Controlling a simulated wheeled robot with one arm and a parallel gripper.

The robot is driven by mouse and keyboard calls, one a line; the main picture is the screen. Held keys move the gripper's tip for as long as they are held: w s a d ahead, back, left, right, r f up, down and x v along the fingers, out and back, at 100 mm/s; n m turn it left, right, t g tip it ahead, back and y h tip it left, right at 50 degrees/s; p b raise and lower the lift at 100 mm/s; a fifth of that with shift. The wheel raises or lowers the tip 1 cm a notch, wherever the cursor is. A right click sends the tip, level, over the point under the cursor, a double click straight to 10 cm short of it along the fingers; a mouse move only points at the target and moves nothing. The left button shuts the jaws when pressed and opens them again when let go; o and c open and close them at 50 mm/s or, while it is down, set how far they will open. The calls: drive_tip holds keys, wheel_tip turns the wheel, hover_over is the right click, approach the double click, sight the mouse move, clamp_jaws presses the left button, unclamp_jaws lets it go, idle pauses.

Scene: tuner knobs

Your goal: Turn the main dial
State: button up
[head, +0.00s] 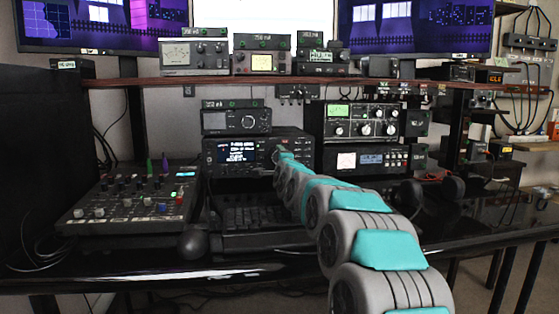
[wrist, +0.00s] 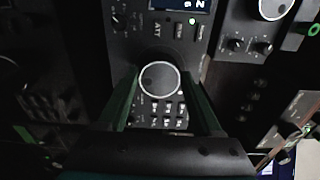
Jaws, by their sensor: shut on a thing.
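The main dial (wrist: 160,80) is a round dark knob with a bright rim on the front of a black radio (head: 236,178). In the wrist view, the two dark fingers of my gripper (wrist: 159,86) stand on either side of the dial and are shut on it. The radio's lit display (head: 237,152) shows in the head view, and a corner of a display (wrist: 180,4) shows at the top of the wrist view. In the head view my arm reaches up to the radio's right side and hides the dial and fingertips.
A smaller radio (head: 236,121) sits on top. Stacked radios (head: 360,122) stand close to the right. A mixer (head: 130,198) with several knobs lies at the left. A keyboard (head: 262,216) lies below. A shelf (head: 200,82) with meters runs above.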

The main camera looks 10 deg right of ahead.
drive_tip(key=shift+f+n, duration=0.15)
drive_tip(key=shift+n, duration=0.15)
drive_tip(key=o, duration=1.4)
drive_tip(key=shift+s, duration=0.1)
drive_tip(key=s, duration=0.6)
drive_tip(key=shift+s+r, duration=0.2)
drive_tip(key=shift+s, duration=0.1)
drive_tip(key=shift+s+f, duration=0.15)
drive_tip(key=shift+s, duration=0.35)
